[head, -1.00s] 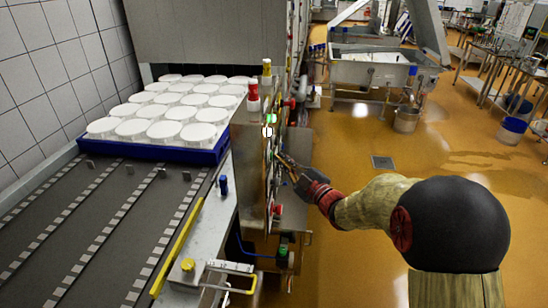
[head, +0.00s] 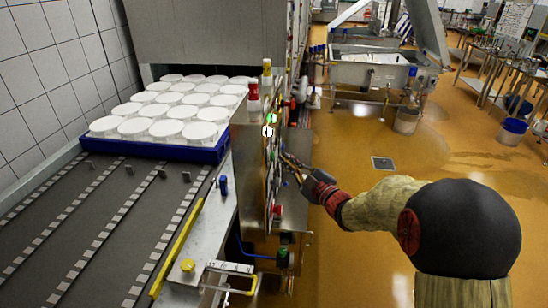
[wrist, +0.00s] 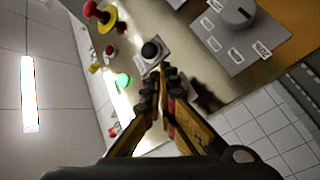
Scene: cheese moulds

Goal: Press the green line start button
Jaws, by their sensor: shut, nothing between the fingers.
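The steel control panel (head: 250,175) stands beside the conveyor in the head view, its button face turned to the right and seen nearly edge-on. In the wrist view a lit green button (wrist: 123,80) is on the panel, left of my fingertips. A green light also shows near the panel's top in the head view (head: 271,118). My gripper (wrist: 163,76) is shut and empty, with its tips just below a black button (wrist: 151,50) in the picture. In the head view my gripper (head: 287,161) is close to the panel face; I cannot tell whether it touches.
A red mushroom button on yellow (wrist: 97,12), a small red button (wrist: 109,50) and a grey rotary switch plate (wrist: 235,30) share the panel. A blue tray (head: 200,154) of white moulds sits on the conveyor (head: 90,225). Orange floor right of the panel is open.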

